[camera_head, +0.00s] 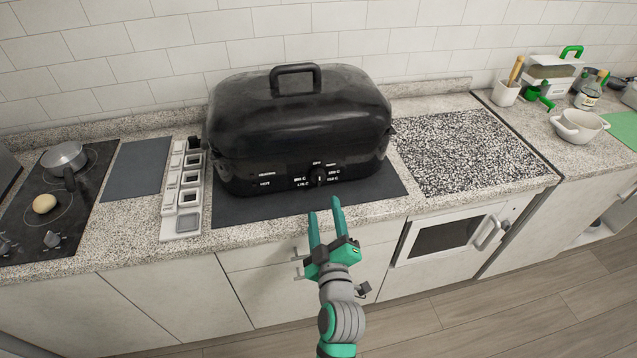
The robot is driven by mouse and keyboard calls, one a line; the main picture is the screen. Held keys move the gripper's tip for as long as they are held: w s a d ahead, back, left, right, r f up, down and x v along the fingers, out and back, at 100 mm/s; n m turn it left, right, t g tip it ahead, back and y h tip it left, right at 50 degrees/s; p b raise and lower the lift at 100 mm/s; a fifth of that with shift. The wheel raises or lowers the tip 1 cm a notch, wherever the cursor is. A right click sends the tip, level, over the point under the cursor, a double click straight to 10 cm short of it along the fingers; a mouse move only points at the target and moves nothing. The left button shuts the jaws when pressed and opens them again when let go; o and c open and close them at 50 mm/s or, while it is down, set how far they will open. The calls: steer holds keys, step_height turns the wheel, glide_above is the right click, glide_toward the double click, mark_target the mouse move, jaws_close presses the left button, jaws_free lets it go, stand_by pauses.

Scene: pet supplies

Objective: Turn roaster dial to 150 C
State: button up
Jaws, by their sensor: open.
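A large black roaster (300,118) with a lid and top handle stands on a dark mat (240,212) on the counter. Its round dial (319,177) is low on the front face, right of centre, with small white temperature marks around it. The exact setting is too small to read. My green gripper (324,215) is open and empty, its two fingers pointing up toward the roaster. In the picture the fingertips are just below the dial, apart from it, in front of the counter edge.
A white rack with several compartments (182,225) stands left of the roaster. Farther left is a cooktop (85,200) with a pot (63,157) and a round tan item (44,204). A speckled board (465,150) lies to the right.

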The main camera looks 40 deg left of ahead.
mark_target(318, 182)
steer(key=x, duration=1.1)
steer(key=shift+s+a+r, duration=0.1)
steer(key=shift+s+a, duration=0.05)
steer(key=c, duration=1)
